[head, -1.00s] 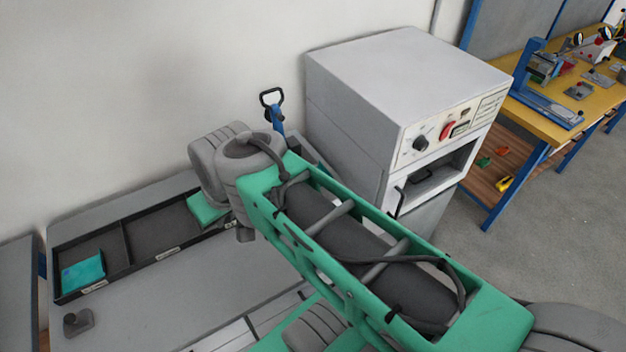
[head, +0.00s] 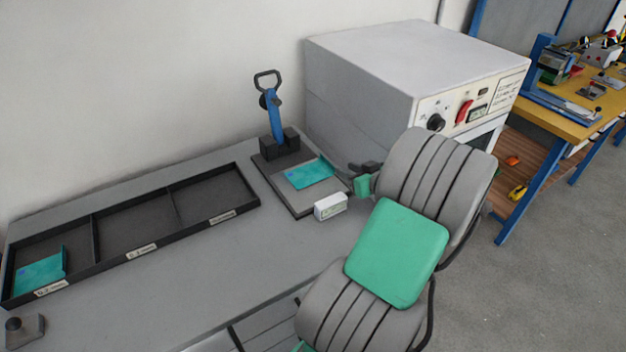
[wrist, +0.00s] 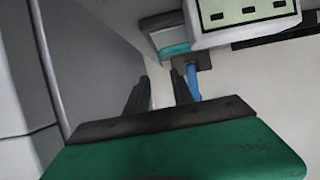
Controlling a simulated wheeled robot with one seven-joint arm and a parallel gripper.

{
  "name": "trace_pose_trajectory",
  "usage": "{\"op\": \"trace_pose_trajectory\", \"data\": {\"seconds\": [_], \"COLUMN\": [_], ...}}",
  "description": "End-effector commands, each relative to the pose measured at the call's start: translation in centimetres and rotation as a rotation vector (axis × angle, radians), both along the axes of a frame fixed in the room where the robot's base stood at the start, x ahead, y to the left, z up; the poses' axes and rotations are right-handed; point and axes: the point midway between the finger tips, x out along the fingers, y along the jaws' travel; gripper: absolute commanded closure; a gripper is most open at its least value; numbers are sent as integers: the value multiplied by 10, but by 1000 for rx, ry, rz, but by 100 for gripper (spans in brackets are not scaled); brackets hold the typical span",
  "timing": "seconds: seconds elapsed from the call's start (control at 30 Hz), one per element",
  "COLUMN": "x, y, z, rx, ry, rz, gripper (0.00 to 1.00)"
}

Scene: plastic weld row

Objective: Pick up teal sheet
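One teal sheet (head: 310,173) lies on the dark base plate (head: 290,199) of a small lever press with a blue handle (head: 272,115). A second teal sheet (head: 40,271) lies in the left compartment of the black tray. My gripper (wrist: 162,85) shows two dark fingers apart, with nothing seen between them. In the head view my arm hides most of it, right of the press plate. A teal strip (wrist: 175,48) shows beyond the fingers in the wrist view, beside a white box with a display; I cannot tell whether it is the sheet.
The black three-compartment tray (head: 93,237) runs along the wall; its other compartments look empty. A small white box (head: 330,206) sits at the plate's front edge. A large grey oven-like cabinet (head: 400,70) stands behind. The grey bench (head: 190,270) is clear in front of the tray.

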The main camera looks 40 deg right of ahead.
Motion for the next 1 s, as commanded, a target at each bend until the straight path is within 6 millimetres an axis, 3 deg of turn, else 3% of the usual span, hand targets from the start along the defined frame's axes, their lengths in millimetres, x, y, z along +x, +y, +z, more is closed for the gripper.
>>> {"op": "trace_pose_trajectory", "data": {"seconds": [0.4, 0.7, 1.0], "x": [60, 66, 66], "y": [-9, -11, -11], "z": [-28, -31, -31], "rx": [3, 2, 2], "ry": [4, 3, 4], "rz": [7, 3, 3], "gripper": [71, 72, 97]}}
